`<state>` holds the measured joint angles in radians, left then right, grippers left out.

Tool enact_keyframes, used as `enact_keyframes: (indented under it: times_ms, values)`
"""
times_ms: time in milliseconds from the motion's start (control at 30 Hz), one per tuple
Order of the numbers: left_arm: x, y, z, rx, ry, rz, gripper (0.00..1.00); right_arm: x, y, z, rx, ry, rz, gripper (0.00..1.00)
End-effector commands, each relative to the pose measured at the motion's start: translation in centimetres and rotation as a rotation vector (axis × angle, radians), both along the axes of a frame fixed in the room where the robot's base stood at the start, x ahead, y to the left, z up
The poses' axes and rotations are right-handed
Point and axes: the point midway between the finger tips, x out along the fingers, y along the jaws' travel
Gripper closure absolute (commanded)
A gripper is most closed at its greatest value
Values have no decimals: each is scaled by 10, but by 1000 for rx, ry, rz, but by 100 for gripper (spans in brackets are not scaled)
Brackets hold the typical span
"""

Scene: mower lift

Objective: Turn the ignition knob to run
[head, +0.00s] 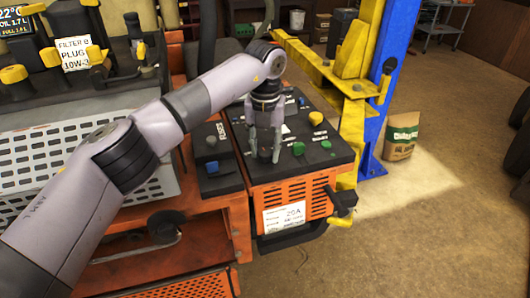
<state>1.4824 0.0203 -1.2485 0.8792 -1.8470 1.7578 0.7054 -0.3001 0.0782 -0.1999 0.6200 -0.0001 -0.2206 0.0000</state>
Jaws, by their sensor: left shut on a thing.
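The control panel (333,157) is a black top on an orange box. My left gripper (264,157) points down at the left part of this panel. Its fingers are closed around a small dark knob (265,152), which I take to be the ignition knob. The fingers hide most of the knob, so its pointer and its setting cannot be read. My right gripper is not in view.
On the panel are a yellow knob (316,118), a green knob (298,149) and a blue knob (301,101). A yellow lift arm (325,75) and blue post (382,90) stand right behind. A grey perforated basket (50,158) is at left.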

Motion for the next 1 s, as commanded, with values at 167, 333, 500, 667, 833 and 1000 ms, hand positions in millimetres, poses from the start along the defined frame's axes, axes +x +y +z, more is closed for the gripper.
enact_keyframes:
  times_ms: [167,333,500,667,833,1000]
  values:
    - [1,0,0,-2,-4,-166,95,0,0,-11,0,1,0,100]
    - [1,0,0,-1,-4,-316,95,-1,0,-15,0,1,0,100]
    - [1,0,1,-1,-4,-444,95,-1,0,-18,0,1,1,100]
    - [1,0,1,-2,-4,-535,95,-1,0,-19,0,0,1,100]
    - [1,0,2,-1,-4,-597,95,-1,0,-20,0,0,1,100]
    - [1,0,2,-1,-4,-628,95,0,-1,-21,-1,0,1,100]
